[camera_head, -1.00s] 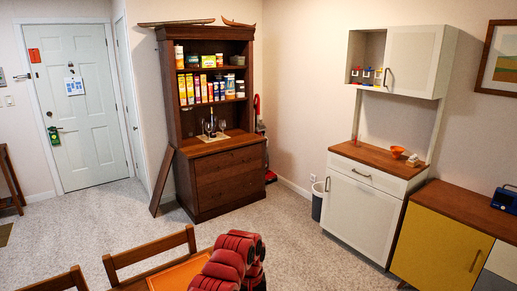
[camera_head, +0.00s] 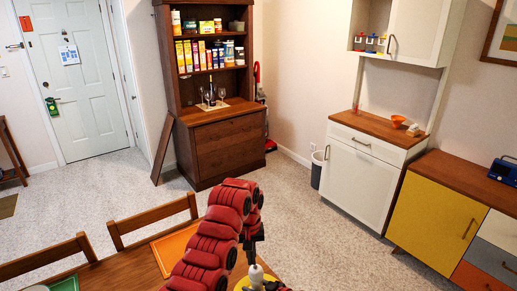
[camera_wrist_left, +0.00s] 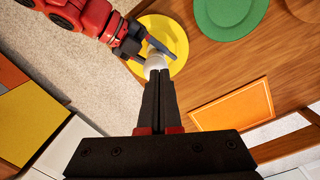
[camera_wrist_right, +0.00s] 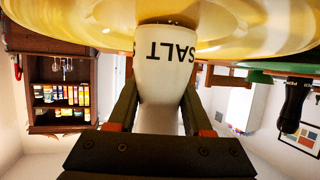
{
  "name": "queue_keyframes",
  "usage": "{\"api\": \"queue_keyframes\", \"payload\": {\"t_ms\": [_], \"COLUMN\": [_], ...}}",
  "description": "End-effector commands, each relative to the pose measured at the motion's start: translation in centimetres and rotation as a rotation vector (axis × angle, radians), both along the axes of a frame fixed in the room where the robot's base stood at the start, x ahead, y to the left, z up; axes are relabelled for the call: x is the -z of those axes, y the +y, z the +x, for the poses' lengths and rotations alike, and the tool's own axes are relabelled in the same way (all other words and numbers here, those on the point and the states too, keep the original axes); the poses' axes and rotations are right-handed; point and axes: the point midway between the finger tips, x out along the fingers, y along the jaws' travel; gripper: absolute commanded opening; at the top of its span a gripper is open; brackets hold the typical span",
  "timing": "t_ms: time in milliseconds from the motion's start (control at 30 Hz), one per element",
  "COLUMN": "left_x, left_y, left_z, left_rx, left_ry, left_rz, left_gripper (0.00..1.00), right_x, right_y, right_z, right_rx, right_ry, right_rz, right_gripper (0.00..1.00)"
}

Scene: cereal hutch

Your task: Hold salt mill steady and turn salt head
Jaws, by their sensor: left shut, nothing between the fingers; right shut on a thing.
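The salt mill (camera_head: 256,274) is white and stands upright at the yellow plate (camera_head: 242,284). The right wrist view shows its body (camera_wrist_right: 165,72) with the word SALT upside down. My right gripper (camera_wrist_left: 147,50) is shut around the mill's body, low near the plate. My left gripper (camera_head: 250,238) is shut and empty, pointing down just above the mill. In the left wrist view its fingertips (camera_wrist_left: 158,72) end at the mill's pale top (camera_wrist_left: 156,62). I cannot tell whether they touch it. The mill's lower part is hidden in the head view.
A green plate (camera_wrist_left: 230,14) and an orange placemat (camera_wrist_left: 234,106) lie on the wooden table (camera_wrist_left: 205,90). Wooden chairs (camera_head: 150,220) stand along its far side. A dark upright object (camera_wrist_right: 295,100) shows in the right wrist view. Cabinets line the far walls.

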Motion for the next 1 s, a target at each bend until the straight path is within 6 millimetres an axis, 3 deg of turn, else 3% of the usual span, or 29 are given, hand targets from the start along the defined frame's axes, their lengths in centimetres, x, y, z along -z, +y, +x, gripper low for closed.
{"api": "queue_keyframes", "payload": {"t_ms": [200, 500, 667, 1000], "left_x": [-0.1, -0.8, -0.8, 2.7], "left_y": [-0.1, -0.5, -0.5, -0.8], "left_z": [0.2, 1.0, 1.0, 0.8], "left_rx": [0.046, 0.398, 0.505, 0.526], "left_ry": [0.000, -0.009, -0.009, -0.010], "left_rz": [-0.002, -0.027, -0.038, -0.040], "left_gripper": [0.00, 0.00, 0.00, 0.00], "right_x": [0.6, 0.6, 0.6, 0.6], "right_y": [-0.3, -0.3, -0.3, -0.3], "right_z": [-0.2, -0.2, -0.2, -0.2], "right_rx": [0.005, 0.005, 0.005, 0.004], "right_ry": [0.009, 0.009, 0.009, 0.009], "right_rz": [-0.009, -0.009, -0.009, -0.008], "right_gripper": [0.00, 0.00, 0.00, 0.00]}}
